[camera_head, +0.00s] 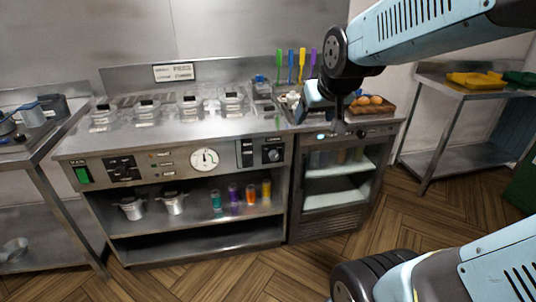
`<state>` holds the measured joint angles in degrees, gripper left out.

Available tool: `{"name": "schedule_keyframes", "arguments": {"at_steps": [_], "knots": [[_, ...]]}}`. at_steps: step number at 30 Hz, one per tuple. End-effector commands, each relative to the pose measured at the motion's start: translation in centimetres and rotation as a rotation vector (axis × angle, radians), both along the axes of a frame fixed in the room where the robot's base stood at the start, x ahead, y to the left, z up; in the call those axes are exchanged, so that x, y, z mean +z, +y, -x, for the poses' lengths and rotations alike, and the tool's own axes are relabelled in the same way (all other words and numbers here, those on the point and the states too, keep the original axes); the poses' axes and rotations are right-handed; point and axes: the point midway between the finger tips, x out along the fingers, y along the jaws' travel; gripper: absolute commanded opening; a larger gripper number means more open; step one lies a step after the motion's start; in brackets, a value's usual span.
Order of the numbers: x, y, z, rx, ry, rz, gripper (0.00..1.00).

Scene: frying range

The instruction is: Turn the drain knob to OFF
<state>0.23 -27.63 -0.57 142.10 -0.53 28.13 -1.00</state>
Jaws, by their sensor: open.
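A round dark knob (273,155) sits at the right end of the steel range's front panel, beside a dark label plate (246,153). It looks like the drain knob, but its lettering and pointer are too small to read. My gripper (339,122) is above the front edge of the counter over the glass-door cabinet, to the right of the knob and apart from it. It points down, is open and seems to hold nothing.
The range's panel also has a round dial (204,160) and a green switch (83,174). A wooden tray (381,112) of round brown items lies right of my gripper. Coloured-handled utensils (291,66) stand behind. The wooden floor (250,275) in front is clear.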

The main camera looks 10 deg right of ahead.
Motion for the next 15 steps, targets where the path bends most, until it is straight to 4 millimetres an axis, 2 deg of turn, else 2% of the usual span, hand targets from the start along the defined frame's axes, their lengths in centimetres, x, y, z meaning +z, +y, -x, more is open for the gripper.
{"name": "schedule_keyframes", "arguments": {"at_steps": [1,6,15], "knots": [[-0.8,-0.1,-1.7,0.0,-0.014,0.001,0.71],[-2.9,-0.2,-7.2,0.005,-0.096,0.008,0.71],[-7.7,-0.2,-15.4,0.019,-0.24,0.015,0.71]]}}
